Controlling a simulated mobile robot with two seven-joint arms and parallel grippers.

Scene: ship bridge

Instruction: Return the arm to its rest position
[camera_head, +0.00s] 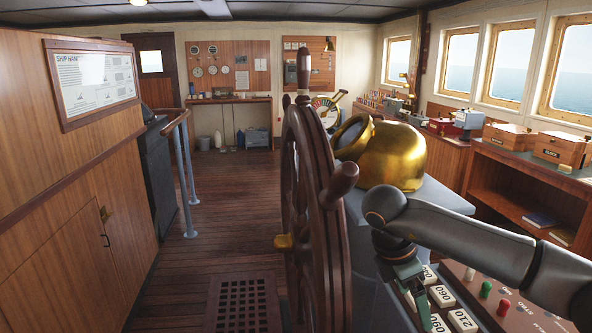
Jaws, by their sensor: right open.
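My right arm (455,230) comes in from the right and bends down at its wrist. My right gripper (415,292) points down, open, over the left part of a panel that carries number tiles. White tiles, one marked 060 (441,296) and one marked 210 (462,320), lie close to the right of its fingers. The fingertips are small and partly hidden, so I cannot tell whether they touch a tile. My left gripper is not in view.
A large wooden ship's wheel (318,215) stands just left of my right arm. A brass binnacle hood (397,155) rises behind the arm. Green and red knobs (486,290) stick up from the panel. Wooden boxes (562,148) stand on the right-hand counter. The floor at left is open.

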